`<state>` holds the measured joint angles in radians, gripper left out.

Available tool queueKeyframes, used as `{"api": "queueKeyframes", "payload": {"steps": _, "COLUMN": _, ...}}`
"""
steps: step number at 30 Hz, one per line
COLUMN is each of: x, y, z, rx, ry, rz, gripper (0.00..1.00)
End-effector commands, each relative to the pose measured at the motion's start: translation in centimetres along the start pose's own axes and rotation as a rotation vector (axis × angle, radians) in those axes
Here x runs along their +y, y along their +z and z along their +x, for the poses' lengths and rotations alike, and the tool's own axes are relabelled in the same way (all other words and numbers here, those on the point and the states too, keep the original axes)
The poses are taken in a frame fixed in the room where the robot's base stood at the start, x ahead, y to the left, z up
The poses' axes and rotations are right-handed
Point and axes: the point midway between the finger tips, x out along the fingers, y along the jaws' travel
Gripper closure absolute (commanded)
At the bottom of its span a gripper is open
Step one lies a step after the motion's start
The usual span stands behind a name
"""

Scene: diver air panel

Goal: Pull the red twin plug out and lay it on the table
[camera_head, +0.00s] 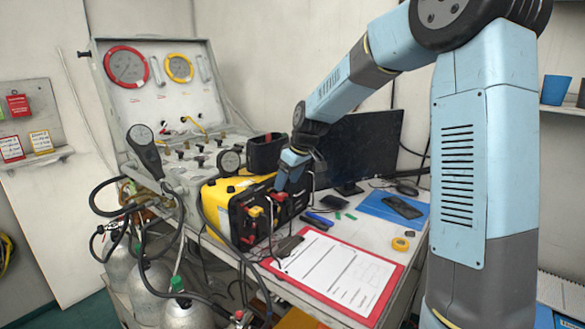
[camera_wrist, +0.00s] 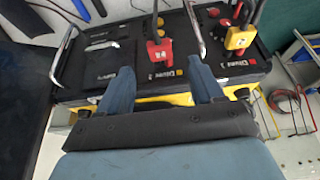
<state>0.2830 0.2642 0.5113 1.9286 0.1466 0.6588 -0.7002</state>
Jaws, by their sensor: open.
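The red twin plug (camera_wrist: 158,52) sits in the black front of the yellow-and-black unit, with a dark cable running from it. It also shows small in the head view (camera_head: 280,197), just below my gripper (camera_head: 288,186). In the wrist view my gripper (camera_wrist: 160,68) is open and empty, one finger on each side of the red plug's near end. I cannot tell whether either finger touches it. The table (camera_head: 338,222) lies to the right of the unit in the head view.
A yellow plug (camera_wrist: 238,39) sits close to the right of the red one in the wrist view. Metal handles (camera_wrist: 194,30) rise from the unit. A red clipboard (camera_head: 376,312), blue mat (camera_head: 376,209) and tape roll (camera_head: 400,244) take up table space.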

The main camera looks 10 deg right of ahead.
Motion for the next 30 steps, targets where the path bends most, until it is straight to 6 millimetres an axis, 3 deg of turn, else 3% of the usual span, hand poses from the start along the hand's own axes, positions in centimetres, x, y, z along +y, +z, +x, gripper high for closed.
{"api": "queueKeyframes", "payload": {"steps": 9, "x": -0.1, "y": 0.0, "z": 4.2, "rx": 0.0, "ry": -0.001, "rz": -0.001, "gripper": 0.34}}
{"api": "queueKeyframes", "payload": {"steps": 23, "x": 0.0, "y": 0.0, "z": 5.1, "rx": 0.0, "ry": 0.001, "rz": 0.0, "gripper": 0.34}}
{"api": "queueKeyframes", "payload": {"steps": 30, "x": 0.0, "y": 0.0, "z": 5.1, "rx": 0.0, "ry": 0.001, "rz": 0.0, "gripper": 0.56}}
